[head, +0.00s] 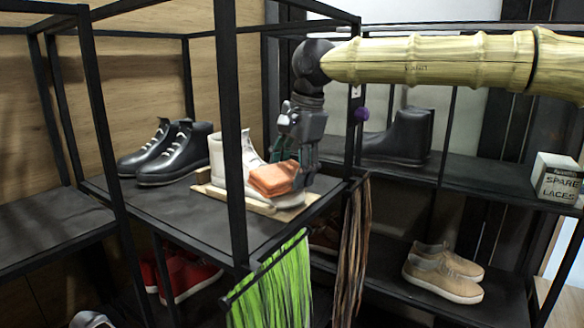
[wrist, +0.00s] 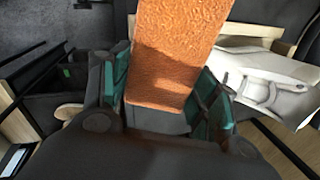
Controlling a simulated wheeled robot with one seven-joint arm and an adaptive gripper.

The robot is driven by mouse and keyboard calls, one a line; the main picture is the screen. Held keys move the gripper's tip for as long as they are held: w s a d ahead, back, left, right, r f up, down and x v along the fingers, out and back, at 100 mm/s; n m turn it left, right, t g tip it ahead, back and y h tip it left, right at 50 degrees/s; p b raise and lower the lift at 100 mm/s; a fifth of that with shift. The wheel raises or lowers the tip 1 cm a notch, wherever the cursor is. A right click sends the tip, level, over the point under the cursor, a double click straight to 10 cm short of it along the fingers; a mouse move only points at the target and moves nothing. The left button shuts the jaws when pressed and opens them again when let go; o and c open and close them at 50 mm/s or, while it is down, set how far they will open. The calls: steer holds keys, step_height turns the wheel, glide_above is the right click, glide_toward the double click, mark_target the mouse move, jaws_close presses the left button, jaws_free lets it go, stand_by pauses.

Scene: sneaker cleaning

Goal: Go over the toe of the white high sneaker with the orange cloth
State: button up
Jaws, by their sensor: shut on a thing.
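The white high sneaker (head: 232,158) stands on a pale board on the dark shelf, partly behind a black upright. It also shows at the right of the wrist view (wrist: 265,75), with its laces visible. The orange cloth (head: 273,179) looks like a folded pad and is at the front part of the sneaker, hiding some of it. In the wrist view the orange cloth (wrist: 170,65) sits between the teal finger pads. My gripper (head: 296,172) points down and is shut on the cloth. I cannot tell whether the cloth touches the toe.
Black boots (head: 170,150) stand left of the sneaker on the same shelf. Black frame posts (head: 229,120) rise in front. A spare laces box (head: 558,178) stands at right.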

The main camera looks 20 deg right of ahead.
steer(key=shift+f, duration=0.3)
steer(key=shift+w, duration=0.1)
steer(key=shift+w+d, duration=0.8)
steer(key=shift+d, duration=0.3)
steer(key=shift+w+d, duration=0.8)
steer(key=shift+d, duration=0.25)
steer(key=shift+w+d, duration=0.8)
steer(key=shift+d, duration=0.3)
steer(key=shift+s+a, duration=0.65)
steer(key=shift+a, duration=0.2)
steer(key=shift+s+a, duration=0.6)
steer(key=shift+a, duration=0.25)
steer(key=shift+s+a+f, duration=0.1)
steer(key=shift+s+a, duration=0.5)
steer(key=shift+a, duration=0.2)
steer(key=shift+s+a+f, duration=0.1)
steer(key=shift+s+a, duration=0.5)
steer(key=shift+a, duration=0.15)
steer(key=shift+a+r, duration=0.1)
steer(key=shift+r, duration=0.05)
